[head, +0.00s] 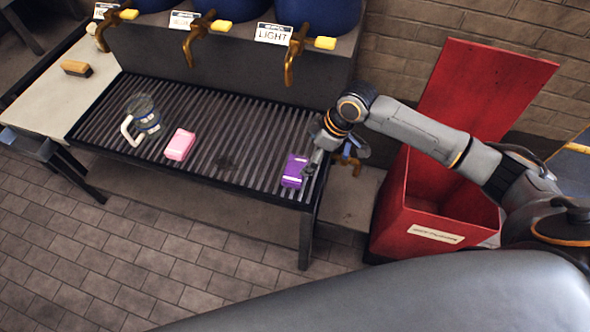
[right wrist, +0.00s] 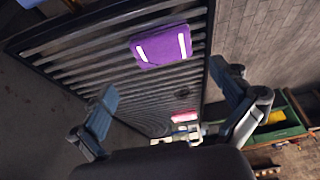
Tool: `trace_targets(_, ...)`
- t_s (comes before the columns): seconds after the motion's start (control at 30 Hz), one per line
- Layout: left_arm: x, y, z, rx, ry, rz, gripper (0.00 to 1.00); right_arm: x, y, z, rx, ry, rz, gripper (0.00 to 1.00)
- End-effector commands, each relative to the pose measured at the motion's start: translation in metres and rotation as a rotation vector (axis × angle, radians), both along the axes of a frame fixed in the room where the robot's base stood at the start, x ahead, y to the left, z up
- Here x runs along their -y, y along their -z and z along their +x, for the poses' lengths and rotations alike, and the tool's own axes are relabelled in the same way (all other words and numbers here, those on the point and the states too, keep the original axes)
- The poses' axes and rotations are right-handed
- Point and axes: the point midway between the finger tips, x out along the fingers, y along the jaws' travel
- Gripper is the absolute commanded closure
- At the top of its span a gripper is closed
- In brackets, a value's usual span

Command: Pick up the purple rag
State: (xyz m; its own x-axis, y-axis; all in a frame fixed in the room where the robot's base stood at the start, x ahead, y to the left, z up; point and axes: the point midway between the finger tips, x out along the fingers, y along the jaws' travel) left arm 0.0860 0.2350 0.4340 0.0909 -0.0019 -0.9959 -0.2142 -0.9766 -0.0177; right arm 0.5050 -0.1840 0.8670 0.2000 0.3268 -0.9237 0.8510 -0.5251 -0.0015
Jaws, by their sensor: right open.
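The purple rag (head: 293,171) lies folded on the slatted metal grate, near its right end. It has pale stripes near two edges and also shows in the right wrist view (right wrist: 161,46), beyond my fingertips. My right gripper (head: 312,163) is just to the right of the rag in the head view. Its two fingers (right wrist: 163,82) are spread wide in the right wrist view, with nothing between them. I cannot tell the exact height of the fingertips over the grate. My left gripper is not in view.
A pink rag (head: 180,145) and a glass mug (head: 142,115) stand further left on the grate (head: 232,125). A brush (head: 76,69) lies on the left counter. Brass taps (head: 293,58) overhang the back. An open red bin (head: 425,215) is at the right.

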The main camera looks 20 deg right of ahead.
Motion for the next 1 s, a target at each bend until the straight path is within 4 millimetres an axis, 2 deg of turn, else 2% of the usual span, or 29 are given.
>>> trace_targets(0.1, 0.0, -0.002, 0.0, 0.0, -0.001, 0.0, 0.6, -0.007, 0.018, 0.003, -0.003, 0.0, 0.002, 0.0)
trace_targets(0.37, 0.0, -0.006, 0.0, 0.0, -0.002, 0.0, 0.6, -0.014, 0.036, 0.006, -0.002, 0.0, 0.0, 0.0)
trace_targets(0.63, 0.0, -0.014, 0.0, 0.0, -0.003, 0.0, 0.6, -0.027, 0.071, 0.012, -0.002, 0.001, 0.0, 0.0)
trace_targets(0.97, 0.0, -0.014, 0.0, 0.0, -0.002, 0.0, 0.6, -0.029, 0.079, 0.014, 0.001, -0.001, -0.001, 0.0)
trace_targets(1.0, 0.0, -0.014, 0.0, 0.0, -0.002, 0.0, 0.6, -0.029, 0.078, 0.014, 0.001, -0.001, -0.001, 0.06)
